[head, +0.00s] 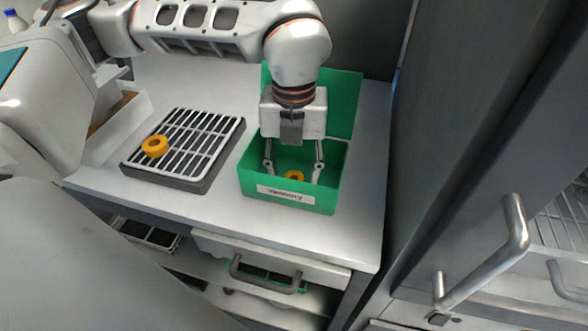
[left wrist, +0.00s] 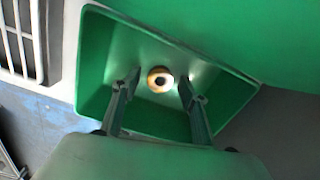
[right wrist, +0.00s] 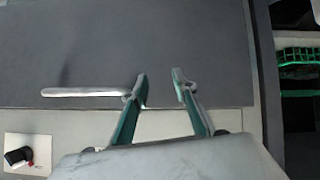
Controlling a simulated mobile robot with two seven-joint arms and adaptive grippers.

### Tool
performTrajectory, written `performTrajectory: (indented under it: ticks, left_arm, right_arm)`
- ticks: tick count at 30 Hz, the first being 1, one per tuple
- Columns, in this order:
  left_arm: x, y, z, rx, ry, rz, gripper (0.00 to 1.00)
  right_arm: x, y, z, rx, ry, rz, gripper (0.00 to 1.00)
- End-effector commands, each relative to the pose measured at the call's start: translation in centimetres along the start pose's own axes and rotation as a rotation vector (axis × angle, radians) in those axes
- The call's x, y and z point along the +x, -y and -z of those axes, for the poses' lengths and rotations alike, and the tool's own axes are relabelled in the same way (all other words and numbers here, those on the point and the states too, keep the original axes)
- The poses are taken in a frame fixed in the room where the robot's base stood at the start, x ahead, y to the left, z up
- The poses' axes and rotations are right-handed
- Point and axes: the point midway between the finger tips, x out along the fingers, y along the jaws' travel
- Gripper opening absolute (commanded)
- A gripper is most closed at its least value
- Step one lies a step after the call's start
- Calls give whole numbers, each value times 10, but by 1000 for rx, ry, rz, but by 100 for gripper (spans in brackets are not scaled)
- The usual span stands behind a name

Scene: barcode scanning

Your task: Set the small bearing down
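The small bearing (head: 294,175), an orange ring, lies inside the open green box (head: 262,203). In the left wrist view the bearing (left wrist: 160,79) shows between and beyond my fingertips, with gaps on both sides. My left gripper (head: 293,172) is open and reaches down into the green box (left wrist: 98,62) above the bearing. My right gripper (right wrist: 161,85) is open and empty, away from the box, facing a grey panel. A larger orange ring (head: 155,146) sits on the slotted black tray.
The slotted tray (head: 208,178) stands left of the box on the light worktop (head: 375,210). The box's raised lid (head: 345,98) stands behind my left gripper. A dark cabinet with metal handles (head: 515,235) is at the right. A drawer handle (head: 262,284) sticks out below the worktop.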

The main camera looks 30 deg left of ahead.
Motion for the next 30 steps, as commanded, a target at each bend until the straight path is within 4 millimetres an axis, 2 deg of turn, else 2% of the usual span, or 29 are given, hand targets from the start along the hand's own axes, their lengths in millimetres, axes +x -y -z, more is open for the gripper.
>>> performTrajectory:
  ticks: [6,10,22,27,30]
  left_arm:
    - [-1,0,0,0,1,0,43]
    - [-12,0,-1,0,4,2,43]
    - [-90,1,-1,-1,5,3,43]
    - [-113,0,0,-1,3,1,43]
    - [-120,0,0,0,1,1,43]
  right_arm:
    - [0,0,1,0,-2,0,28]
    - [-1,-1,4,1,-6,-1,28]
    - [-5,-1,15,10,-17,1,28]
    - [-7,2,11,13,-8,7,28]
    - [-7,4,7,15,-1,10,28]
